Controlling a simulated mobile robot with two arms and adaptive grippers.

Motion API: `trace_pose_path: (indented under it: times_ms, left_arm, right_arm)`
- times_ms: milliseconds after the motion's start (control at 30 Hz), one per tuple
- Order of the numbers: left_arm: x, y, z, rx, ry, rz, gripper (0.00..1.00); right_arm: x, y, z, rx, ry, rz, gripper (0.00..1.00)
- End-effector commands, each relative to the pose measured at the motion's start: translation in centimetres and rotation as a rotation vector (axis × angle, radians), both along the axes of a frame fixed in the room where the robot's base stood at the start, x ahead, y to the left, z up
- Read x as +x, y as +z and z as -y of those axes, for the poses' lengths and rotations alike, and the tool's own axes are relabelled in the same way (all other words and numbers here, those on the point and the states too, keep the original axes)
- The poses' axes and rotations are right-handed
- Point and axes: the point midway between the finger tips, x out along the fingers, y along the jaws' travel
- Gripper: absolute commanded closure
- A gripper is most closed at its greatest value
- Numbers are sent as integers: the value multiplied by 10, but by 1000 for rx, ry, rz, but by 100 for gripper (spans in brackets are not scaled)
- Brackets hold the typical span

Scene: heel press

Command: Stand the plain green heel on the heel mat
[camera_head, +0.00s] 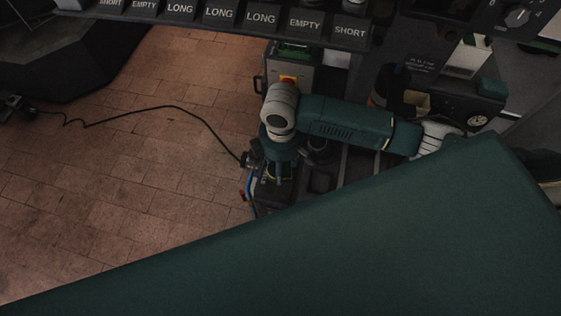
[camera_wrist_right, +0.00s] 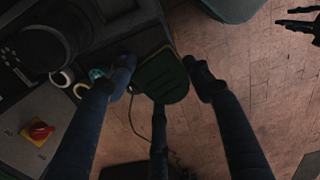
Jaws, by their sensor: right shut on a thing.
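A dark green piece with a rounded end and a pale edge, which looks like the plain green heel (camera_wrist_right: 165,80), sits between the fingertips of my right gripper (camera_wrist_right: 160,72) in the right wrist view. The fingers are shut on it from both sides. In the head view my right gripper (camera_head: 273,188) hangs below the wrist, dark and partly hidden, and I cannot make out the heel there. My left gripper (camera_wrist_right: 284,18) shows at the top right corner of the wrist view, its fingers apart and empty. I cannot pick out the heel mat.
A grey cabinet (camera_head: 290,72) with a red and yellow switch (camera_wrist_right: 38,132) stands close to my right wrist. A labelled rack (camera_head: 220,17) runs along the top. A gauge box (camera_head: 468,105) stands at right. A cable (camera_head: 150,108) crosses the open brick floor (camera_head: 100,190).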

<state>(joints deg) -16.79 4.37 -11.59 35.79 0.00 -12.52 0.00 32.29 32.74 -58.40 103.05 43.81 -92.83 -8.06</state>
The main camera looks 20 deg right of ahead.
Motion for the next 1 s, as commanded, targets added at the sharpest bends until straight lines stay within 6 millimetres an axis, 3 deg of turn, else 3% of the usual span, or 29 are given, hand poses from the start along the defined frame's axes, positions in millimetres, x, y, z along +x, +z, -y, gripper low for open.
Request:
trace_pose_path:
  times_ms: [33, 200, 467, 667, 1000]
  left_arm:
    - [-4, 12, -4, 5, -1, -6, 60]
    - [-17, 25, -11, 14, 0, -25, 60]
    - [-17, 25, -11, 14, 1, -26, 60]
    - [-6, -5, -2, 2, 3, -9, 60]
    - [-5, -83, 0, 0, 2, -7, 60]
  right_arm:
    - [9, 3, -2, -2, 97, 1, 78]
    - [28, -7, -6, 0, 385, 2, 78]
    - [40, -19, -6, 2, 563, 4, 78]
    - [40, -50, -6, 3, 570, 3, 78]
    - [40, -124, -6, 3, 568, 4, 78]
